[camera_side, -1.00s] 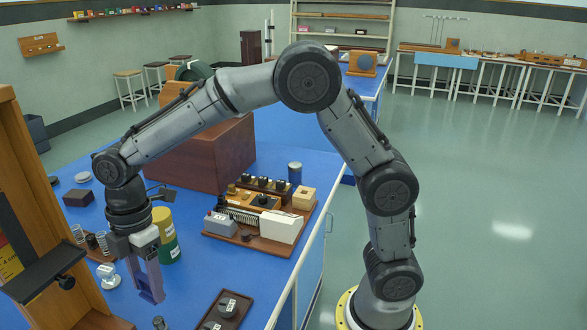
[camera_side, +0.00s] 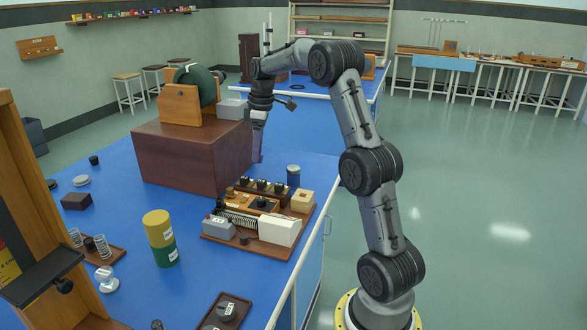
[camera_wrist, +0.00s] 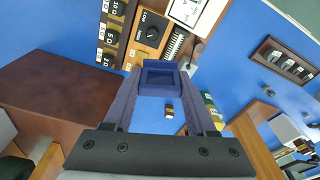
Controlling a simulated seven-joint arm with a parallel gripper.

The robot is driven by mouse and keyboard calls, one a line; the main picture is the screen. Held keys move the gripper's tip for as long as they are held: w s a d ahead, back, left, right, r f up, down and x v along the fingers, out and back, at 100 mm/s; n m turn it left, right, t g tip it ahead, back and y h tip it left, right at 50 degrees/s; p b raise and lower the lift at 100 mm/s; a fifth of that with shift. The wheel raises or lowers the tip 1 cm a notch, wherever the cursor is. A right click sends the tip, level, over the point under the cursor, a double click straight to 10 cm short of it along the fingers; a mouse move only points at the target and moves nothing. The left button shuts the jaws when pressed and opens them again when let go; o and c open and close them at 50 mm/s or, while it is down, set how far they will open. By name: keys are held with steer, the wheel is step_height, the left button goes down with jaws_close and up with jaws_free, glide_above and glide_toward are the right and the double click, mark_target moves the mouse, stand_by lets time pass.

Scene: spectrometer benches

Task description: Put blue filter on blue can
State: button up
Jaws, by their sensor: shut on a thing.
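My gripper (camera_wrist: 158,80) shows in the wrist view with two purple fingers. They are shut on a dark blue square piece, the blue filter (camera_wrist: 160,77), held between the fingertips. In the side view my gripper (camera_side: 257,148) is raised beside the right end of the large brown box; the filter is hard to make out there. The blue can (camera_side: 293,175) stands upright on the blue bench, to the right of and lower in the picture than my gripper. I cannot identify the blue can in the wrist view.
The brown box (camera_side: 185,160) carries a wooden stand with a green disc (camera_side: 196,82). An instrument board (camera_side: 262,216) lies near the blue can. A yellow can (camera_side: 157,228) sits on a green can (camera_side: 166,254). A tall wooden frame (camera_side: 38,190) stands at left.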

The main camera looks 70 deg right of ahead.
steer(key=s+d+m, duration=0.4)
steer(key=s+d, duration=0.6)
steer(key=d, duration=0.2)
glide_above(292, 167)
steer(key=s, duration=0.1)
steer(key=f, duration=0.9)
steer(key=shift+a+f, duration=0.15)
steer(key=shift+a, duration=0.2)
steer(key=shift+w+d+f, duration=0.15)
steer(key=shift+d+f, duration=0.05)
steer(key=shift+f, duration=0.2)
steer(key=shift+w+d+f, duration=0.1)
steer(key=shift+d+f, duration=0.1)
steer(key=shift+f, duration=1.5)
steer(key=shift+f, duration=0.2)
steer(key=o, duration=1.4)
steer(key=shift+c, duration=0.2)
steer(key=shift+r, duration=0.2)
